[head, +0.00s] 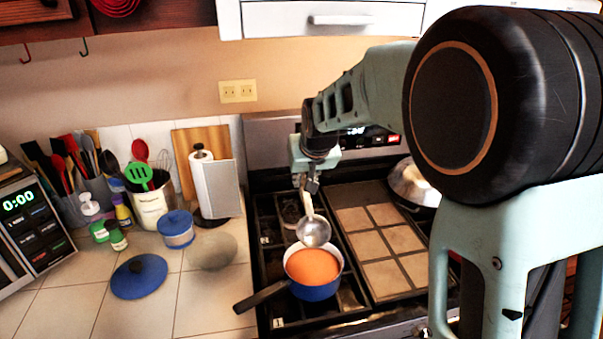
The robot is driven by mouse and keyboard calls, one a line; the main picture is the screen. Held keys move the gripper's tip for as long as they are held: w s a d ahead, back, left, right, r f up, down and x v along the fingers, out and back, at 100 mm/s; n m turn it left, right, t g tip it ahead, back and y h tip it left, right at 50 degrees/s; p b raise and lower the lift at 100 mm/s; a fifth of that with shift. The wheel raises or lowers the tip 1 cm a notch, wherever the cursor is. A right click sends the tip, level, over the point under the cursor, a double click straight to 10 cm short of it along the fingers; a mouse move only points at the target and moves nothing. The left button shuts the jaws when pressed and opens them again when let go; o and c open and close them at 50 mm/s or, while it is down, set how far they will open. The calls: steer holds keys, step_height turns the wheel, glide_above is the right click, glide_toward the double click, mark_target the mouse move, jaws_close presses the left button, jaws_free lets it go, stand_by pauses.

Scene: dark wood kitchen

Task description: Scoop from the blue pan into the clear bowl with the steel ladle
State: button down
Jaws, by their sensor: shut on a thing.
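The blue pan (316,292) sits on the left front of the stove, its dark handle pointing left toward the counter. It holds orange contents (312,265). My gripper (311,183) is above and behind the pan, shut on the steel ladle (313,232). The ladle hangs down, its round steel head just above the pan's back rim; I cannot tell whether it touches the rim or holds anything. The clear bowl (213,251) stands on the tiled counter left of the stove, looking like a faint grey see-through round shape.
A blue lid (139,276) and a blue-lidded container (176,229) are on the counter near the bowl. A paper towel holder (214,188) and utensil crocks (150,209) stand behind. Another pan (412,184) is at the stove's back right. A microwave (30,222) is far left.

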steer(key=shift+s+f+b, duration=0.6)
steer(key=shift+f+b, duration=2.85)
steer(key=shift+f, duration=2.05)
steer(key=r+p, duration=0.2)
steer(key=r, duration=0.1)
steer(key=r+p, duration=0.2)
steer(key=r, duration=0.1)
steer(key=r+p, duration=0.2)
steer(key=shift+s+d+r, duration=0.25)
steer(key=shift+r, duration=0.15)
steer(key=p, duration=0.2)
steer(key=w+r+g+p, duration=0.1)
steer(key=p, duration=0.2)
steer(key=shift+w+a+r+p, duration=0.25)
steer(key=shift+p, duration=0.1)
steer(key=shift+g+h, duration=0.3)
steer(key=shift+w+p, duration=0.1)
steer(key=shift+p, duration=0.25)
